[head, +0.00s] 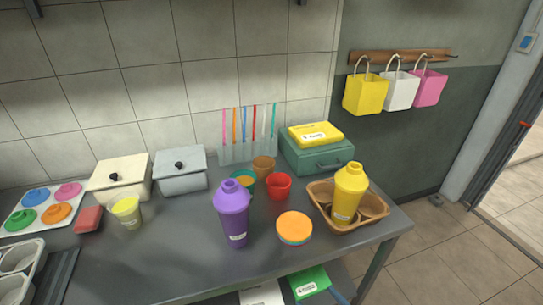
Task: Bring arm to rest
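Neither of my arms nor grippers shows in the head view. A purple shaker bottle (232,213) stands upright near the front of the dark counter (165,270). A yellow shaker bottle (348,192) stands upright in a brown cup carrier (376,226) at the counter's right end. An orange round lid or disc (294,228) lies between them.
Red (278,186), brown (264,168) and yellow (127,212) cups stand on the counter. Two lidded boxes (180,172), a straw holder (247,152) and a green case (318,157) line the back. Colored bags (366,94) hang on the wall.

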